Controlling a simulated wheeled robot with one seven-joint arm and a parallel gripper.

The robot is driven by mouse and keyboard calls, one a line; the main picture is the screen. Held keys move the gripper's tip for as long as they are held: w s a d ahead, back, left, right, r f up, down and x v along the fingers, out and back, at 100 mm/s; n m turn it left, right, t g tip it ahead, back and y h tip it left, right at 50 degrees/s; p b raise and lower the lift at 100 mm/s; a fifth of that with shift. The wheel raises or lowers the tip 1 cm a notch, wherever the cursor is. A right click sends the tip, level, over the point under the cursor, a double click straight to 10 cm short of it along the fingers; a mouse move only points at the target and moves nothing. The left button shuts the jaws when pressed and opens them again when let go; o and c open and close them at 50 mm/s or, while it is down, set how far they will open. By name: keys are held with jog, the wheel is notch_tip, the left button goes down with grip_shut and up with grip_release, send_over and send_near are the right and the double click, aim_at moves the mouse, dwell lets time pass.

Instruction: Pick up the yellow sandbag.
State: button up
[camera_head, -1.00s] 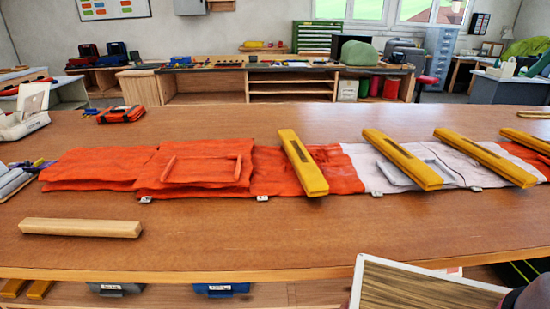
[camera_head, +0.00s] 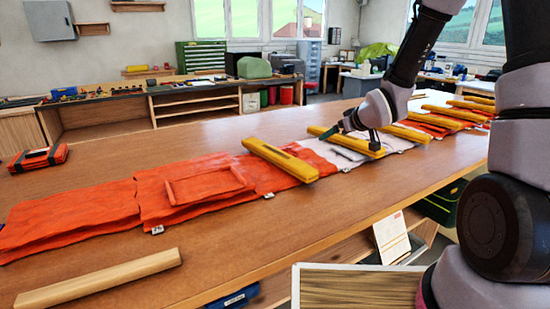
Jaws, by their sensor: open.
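I see no clearly bag-shaped yellow thing; several long yellow bars lie across the strip of cloth. The nearest yellow bar (camera_head: 280,161) lies slanted over the orange cloth (camera_head: 195,185). A second yellow bar (camera_head: 362,149) lies over the white cloth (camera_head: 322,152), and a third yellow bar (camera_head: 410,134) lies to its right. My gripper (camera_head: 350,139) is open, with its fingers pointing down at the second bar and partly covering it. I cannot tell whether the fingers touch it.
A pale wooden bar (camera_head: 100,279) lies at the table's front left. An orange strapped pack (camera_head: 38,158) lies at the left back. A framed panel (camera_head: 355,287) stands low in front.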

aim_at(291, 160)
jog(key=a+f+y, duration=0.1)
jog(key=a+f, duration=0.1)
jog(key=a, duration=0.1)
jog(key=a+f+n+y, duration=0.1)
jog(key=a+f+y, duration=0.1)
jog(key=a+f, duration=0.1)
jog(key=s+a+f+n+y, duration=0.1)
jog(key=a+f, duration=0.1)
jog(key=f, duration=0.1)
jog(key=shift+a+f, duration=0.2)
jog(key=shift+a, duration=0.2)
jog(key=x, duration=0.4)
jog(key=shift+w+a+f, duration=0.1)
jog(key=shift+a+f, duration=0.05)
jog(key=shift+a, duration=0.2)
jog(key=shift+d+x, duration=0.25)
jog(key=shift+x, duration=2.85)
jog(key=shift+w+f, duration=0.15)
jog(key=shift+c, duration=0.3)
grip_shut()
